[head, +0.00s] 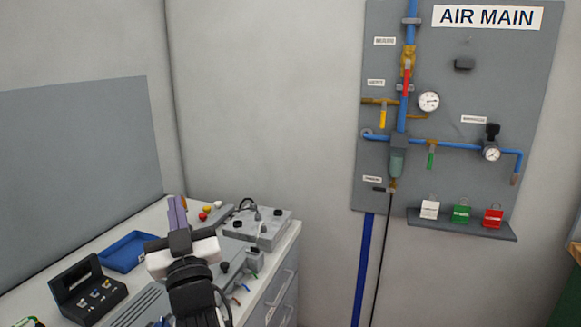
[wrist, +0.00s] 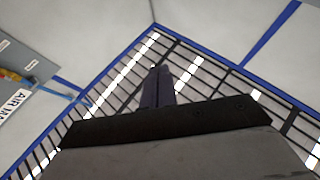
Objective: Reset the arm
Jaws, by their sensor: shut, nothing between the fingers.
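My gripper (head: 177,212) stands raised in the lower left of the head view, its fingers pointing up, in front of the workbench. The fingers are shut together with nothing between them. In the wrist view my gripper (wrist: 157,75) also shows its two dark fingers side by side, pointing toward the ceiling. My arm below it is partly cut off by the bottom edge of the head view.
A workbench (head: 292,228) carries a blue tray (head: 124,250), a black box (head: 86,290) and a grey unit (head: 258,228). The AIR MAIN panel (head: 470,70) hangs on the right wall, with padlocks on its shelf (head: 460,229). The wall between is bare.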

